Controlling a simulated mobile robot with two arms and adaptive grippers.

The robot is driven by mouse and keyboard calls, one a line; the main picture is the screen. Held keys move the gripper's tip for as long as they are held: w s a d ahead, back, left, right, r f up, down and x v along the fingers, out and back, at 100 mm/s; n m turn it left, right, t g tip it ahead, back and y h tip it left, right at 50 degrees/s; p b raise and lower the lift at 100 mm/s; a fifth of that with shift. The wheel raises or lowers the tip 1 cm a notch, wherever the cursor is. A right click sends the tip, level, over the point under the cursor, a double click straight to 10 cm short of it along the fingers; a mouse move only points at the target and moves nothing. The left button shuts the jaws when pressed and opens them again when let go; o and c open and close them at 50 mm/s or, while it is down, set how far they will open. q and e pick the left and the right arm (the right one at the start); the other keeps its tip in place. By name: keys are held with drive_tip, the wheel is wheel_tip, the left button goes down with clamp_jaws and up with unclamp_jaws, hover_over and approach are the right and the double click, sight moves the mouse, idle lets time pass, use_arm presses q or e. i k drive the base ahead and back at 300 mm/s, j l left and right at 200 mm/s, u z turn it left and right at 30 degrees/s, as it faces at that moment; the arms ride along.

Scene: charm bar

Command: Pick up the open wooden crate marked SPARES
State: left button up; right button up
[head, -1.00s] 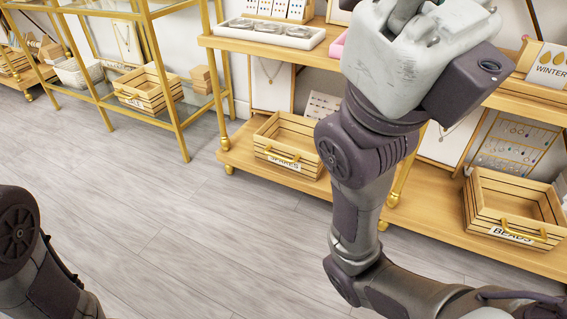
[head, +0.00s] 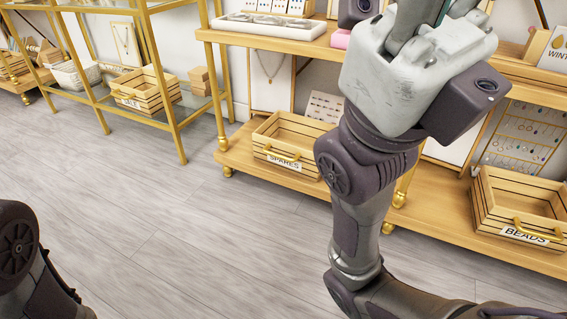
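The open wooden crate marked SPARES (head: 268,146) stands on the low wooden shelf, in the middle of the head view. It is a slatted crate with a gold handle and a white label on its front, and it looks empty. My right arm rises just to the right of it in the picture and is apart from it as far as I can see. The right gripper (head: 415,22) is at the top edge, cut off by the frame, so its fingertips do not show. Only a part of my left arm shows at the lower left; its gripper is out of view.
A similar crate marked BEADS (head: 518,228) stands on the same low shelf (head: 428,222) at right. Another crate (head: 148,95) sits on a gold-framed rack at left. The upper shelf (head: 262,40) with trays hangs over the SPARES crate. The grey floor in front is clear.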

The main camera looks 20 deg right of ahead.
sight(293, 147)
drive_tip(key=i+j, duration=0.25)
drive_tip(key=j, duration=0.15)
drive_tip(key=i+j, duration=0.55)
drive_tip(key=j, duration=0.25)
drive_tip(key=z, duration=1.45)
